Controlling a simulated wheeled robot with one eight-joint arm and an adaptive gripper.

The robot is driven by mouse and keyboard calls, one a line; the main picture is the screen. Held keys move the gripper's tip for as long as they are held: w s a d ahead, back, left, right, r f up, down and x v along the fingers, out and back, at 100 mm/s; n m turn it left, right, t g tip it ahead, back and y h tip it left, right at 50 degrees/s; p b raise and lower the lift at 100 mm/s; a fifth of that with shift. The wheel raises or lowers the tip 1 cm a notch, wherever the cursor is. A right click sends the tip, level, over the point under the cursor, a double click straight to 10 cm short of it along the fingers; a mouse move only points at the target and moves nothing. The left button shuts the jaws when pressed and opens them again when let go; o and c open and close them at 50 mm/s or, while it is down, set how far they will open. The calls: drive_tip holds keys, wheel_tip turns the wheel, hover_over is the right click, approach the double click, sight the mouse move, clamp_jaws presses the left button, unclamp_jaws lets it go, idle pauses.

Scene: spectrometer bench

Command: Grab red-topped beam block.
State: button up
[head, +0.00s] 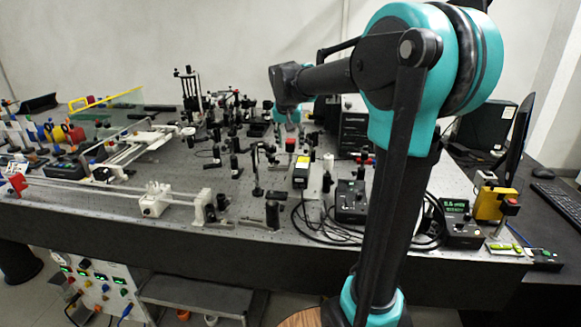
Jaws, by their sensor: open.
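I cannot tell for certain which piece is the red-topped beam block. A small dark block with an orange-red top (510,203) stands at the bench's right end, against a yellow unit (489,204). A red block (17,182) sits at the far left end of a long rail. Small red pieces (367,161) also show behind the black control box. My arm reaches over the bench, and my gripper (289,118) hangs at its far end among the back optics. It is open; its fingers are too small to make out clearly. It is well apart from all these red pieces.
The optical bench (110,205) is crowded with posts and mounts. A yellow-topped black box (301,172) and a black control box (351,202) stand near the middle front, with loose black cables (320,235). A monitor (521,138) and keyboard (558,201) are at right.

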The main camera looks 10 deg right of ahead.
sight(291, 161)
drive_tip(key=shift+x, duration=1.25)
clamp_jaws()
